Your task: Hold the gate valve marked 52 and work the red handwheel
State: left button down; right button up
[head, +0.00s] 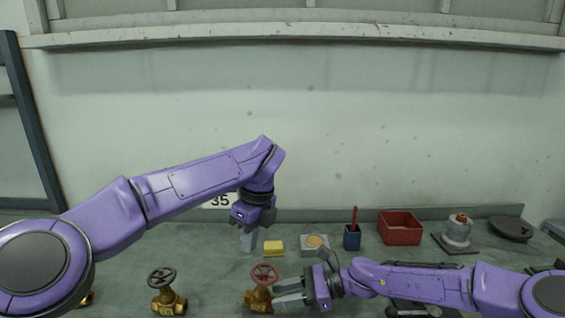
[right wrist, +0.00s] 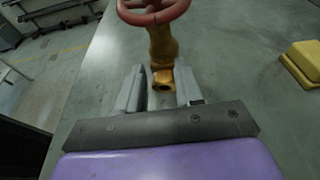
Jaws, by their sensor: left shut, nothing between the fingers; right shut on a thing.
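A brass gate valve (head: 257,301) with a red handwheel (head: 264,274) stands on the bench at the lower middle. My right gripper (head: 278,293) comes from the right and is shut on this valve's body, below the wheel. In the right wrist view the brass body (right wrist: 163,52) is between the fingers, with the red handwheel (right wrist: 153,14) cut by the top edge. My left gripper (head: 248,241) is shut and empty, above and behind the wheel, apart from it.
Another brass valve (head: 168,302) with a dark wheel stands left. Behind are a yellow block (head: 273,248), a grey box (head: 314,251), a blue holder (head: 352,240), a red bin (head: 400,239) and a grey-white fixture (head: 458,233). Bench between the valves is clear.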

aim_at(265, 274)
pick_arm(q)
jog(key=shift+d+r, duration=0.15)
jog(key=shift+r, duration=0.45)
jog(key=shift+s+d+r, duration=0.2)
jog(key=shift+s+r, duration=0.05)
jog(key=shift+r, duration=0.2)
notch_tip(265, 274, down, 7)
jog(key=a, duration=0.1)
